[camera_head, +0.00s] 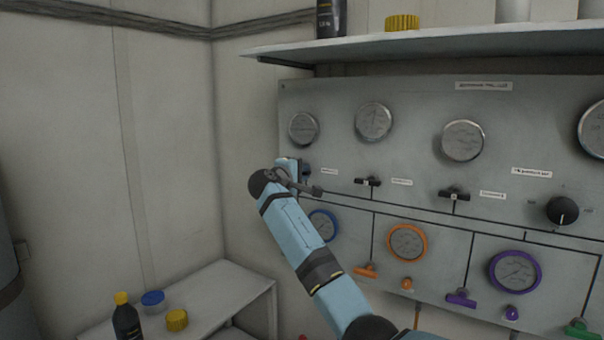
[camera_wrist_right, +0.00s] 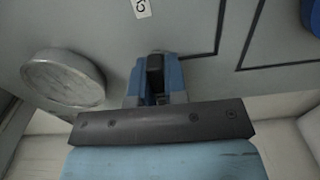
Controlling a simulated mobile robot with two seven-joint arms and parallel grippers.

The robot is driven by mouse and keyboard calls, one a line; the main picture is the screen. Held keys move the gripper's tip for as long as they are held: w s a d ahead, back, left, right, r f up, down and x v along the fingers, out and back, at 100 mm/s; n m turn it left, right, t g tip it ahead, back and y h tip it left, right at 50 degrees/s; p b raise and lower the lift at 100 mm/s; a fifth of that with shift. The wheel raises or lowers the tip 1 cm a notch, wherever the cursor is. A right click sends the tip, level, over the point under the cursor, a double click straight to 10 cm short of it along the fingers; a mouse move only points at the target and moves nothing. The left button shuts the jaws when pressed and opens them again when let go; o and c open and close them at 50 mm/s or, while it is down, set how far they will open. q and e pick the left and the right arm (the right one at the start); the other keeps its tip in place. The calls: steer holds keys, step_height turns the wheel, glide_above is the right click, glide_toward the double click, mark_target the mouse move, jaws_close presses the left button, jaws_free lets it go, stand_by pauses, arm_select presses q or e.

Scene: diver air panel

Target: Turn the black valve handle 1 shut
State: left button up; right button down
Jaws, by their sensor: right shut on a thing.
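My right gripper (camera_head: 299,170) is at the left end of the grey panel (camera_head: 340,100), below the leftmost upper gauge. It is shut on black valve handle 1, which the gripper mostly hides in the head view. In the right wrist view the black handle (camera_wrist_right: 155,68) sits between the blue fingers, its length running up and down the picture. Two similar black valve handles, a middle one (camera_head: 368,181) and a right one (camera_head: 454,195), show free along the same row, both lying roughly crosswise. My left gripper is not in view.
Round gauges (camera_head: 373,122) line the panel above the handles. Blue, orange and purple-rimmed gauges (camera_head: 407,242) and coloured handles sit below. A shelf (camera_head: 420,42) juts out above. A low white table (camera_head: 215,290) with a bottle (camera_head: 126,320) stands at lower left.

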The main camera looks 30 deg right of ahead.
steer(key=c, duration=1.1)
jaws_free()
steer(key=shift+c, duration=0.2)
steer(key=b+v, duration=0.2)
steer(key=v, duration=1.2)
steer(key=shift+f, duration=0.1)
